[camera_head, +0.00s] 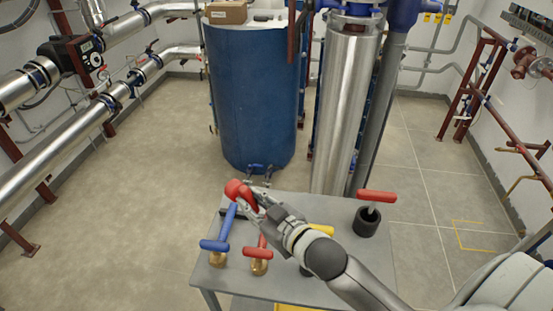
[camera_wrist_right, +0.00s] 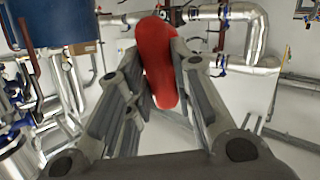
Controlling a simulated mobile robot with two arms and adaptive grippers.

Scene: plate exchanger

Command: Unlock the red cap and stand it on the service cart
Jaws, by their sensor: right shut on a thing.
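My right gripper (camera_head: 257,198) is shut on a red rounded piece, which looks like the red cap (camera_head: 236,189). It holds the piece over the far left edge of the grey service cart (camera_head: 335,208). In the right wrist view the red cap (camera_wrist_right: 158,60) is long and rounded, pinched between the two fingers, with its far side hidden. I cannot tell from the head view whether it touches anything below. My left gripper is not in view.
Something yellow (camera_head: 322,230) is partly behind my arm. A blue tank (camera_head: 252,95) and a steel column (camera_head: 345,110) stand behind.

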